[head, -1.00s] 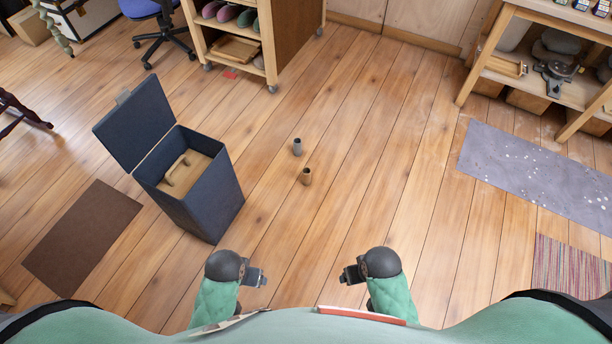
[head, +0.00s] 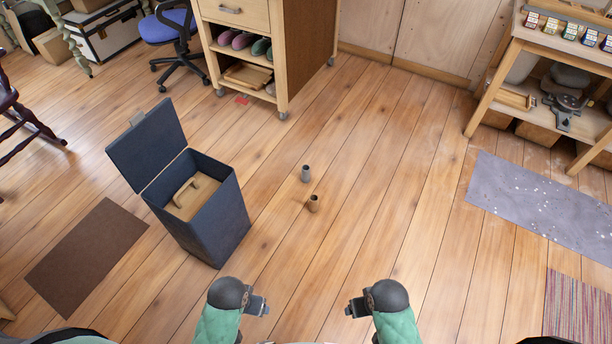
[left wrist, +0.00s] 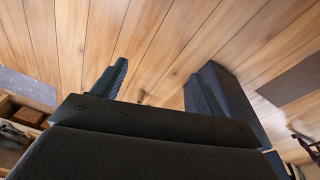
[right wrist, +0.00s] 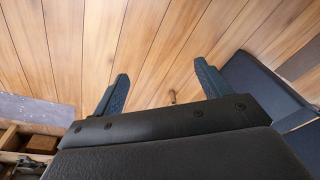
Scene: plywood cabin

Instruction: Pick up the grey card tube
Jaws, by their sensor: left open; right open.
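The grey card tube (head: 305,173) stands upright on the plank floor, near the middle of the head view. A similar brown tube (head: 313,203) stands just in front of it, a small gap apart. My left gripper (head: 263,306) and my right gripper (head: 352,307) are both open and empty, low in the head view, well short of the tubes. A small tube, probably the brown one, shows beyond the jaws in the left wrist view (left wrist: 141,97) and in the right wrist view (right wrist: 173,97). I cannot make out the grey tube in either wrist view.
A dark open-lidded bin (head: 205,225) stands left of the tubes, with a brown mat (head: 85,258) beside it. A wheeled cabinet (head: 305,50) is behind. A grey speckled mat (head: 545,210) and a wooden shelf (head: 487,95) are at right. The floor around the tubes is clear.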

